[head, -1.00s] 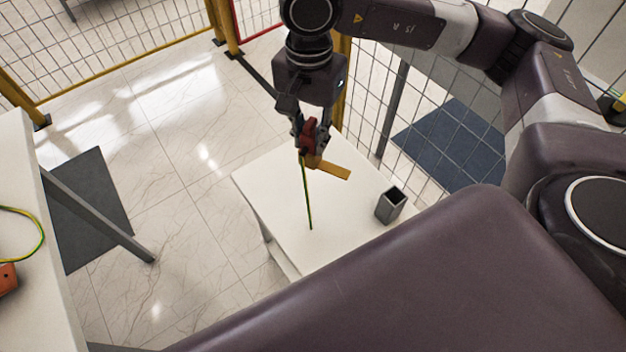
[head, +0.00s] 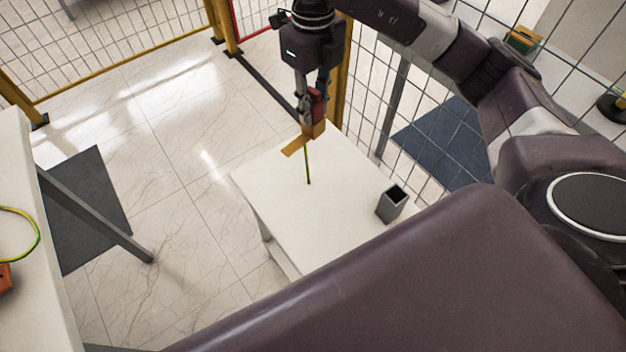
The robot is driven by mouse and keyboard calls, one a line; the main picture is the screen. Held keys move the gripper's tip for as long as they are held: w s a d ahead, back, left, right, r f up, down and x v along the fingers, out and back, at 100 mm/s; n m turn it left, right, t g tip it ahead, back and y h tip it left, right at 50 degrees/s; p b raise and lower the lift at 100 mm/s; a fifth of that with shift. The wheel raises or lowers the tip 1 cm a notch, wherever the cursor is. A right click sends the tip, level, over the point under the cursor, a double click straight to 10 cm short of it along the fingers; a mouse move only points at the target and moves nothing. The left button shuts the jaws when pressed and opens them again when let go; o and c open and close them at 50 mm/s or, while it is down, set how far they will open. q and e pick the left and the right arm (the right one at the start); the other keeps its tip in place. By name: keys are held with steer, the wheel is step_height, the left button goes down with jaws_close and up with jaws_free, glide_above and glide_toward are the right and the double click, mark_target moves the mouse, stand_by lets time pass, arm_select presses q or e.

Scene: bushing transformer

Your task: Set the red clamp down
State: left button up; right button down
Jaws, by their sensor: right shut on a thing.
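My right gripper (head: 313,97) is shut on the red clamp (head: 317,103), which is partly hidden between the fingers. A tan-orange block-like piece (head: 299,145) sticks out below the clamp to the left. A thin green and yellow cable (head: 308,168) hangs down beneath it. The gripper points down above the far part of the small white table (head: 290,205); I cannot tell whether the cable's end touches the tabletop. My left gripper is not in view.
A grey open-topped holder (head: 391,204) stands at the table's right side. A wire fence with a yellow post (head: 341,75) rises behind the table. Another white table (head: 35,290) at the left bears a green-yellow cable loop (head: 38,238) and an orange-red thing (head: 5,278).

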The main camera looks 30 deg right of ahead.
steer(key=shift+w+d+m, duration=0.1)
steer(key=shift+d+m, duration=0.1)
steer(key=shift+m, duration=0.6)
steer(key=shift+f, duration=0.3)
steer(key=p, duration=0.1)
glide_above(314, 181)
step_height(314, 181, down, 19)
steer(key=shift+r, duration=0.2)
steer(key=shift+w+f, duration=0.1)
steer(key=shift+f, duration=0.35)
steer(key=shift+f, duration=0.15)
steer(key=c, duration=1.7)
jaws_free()
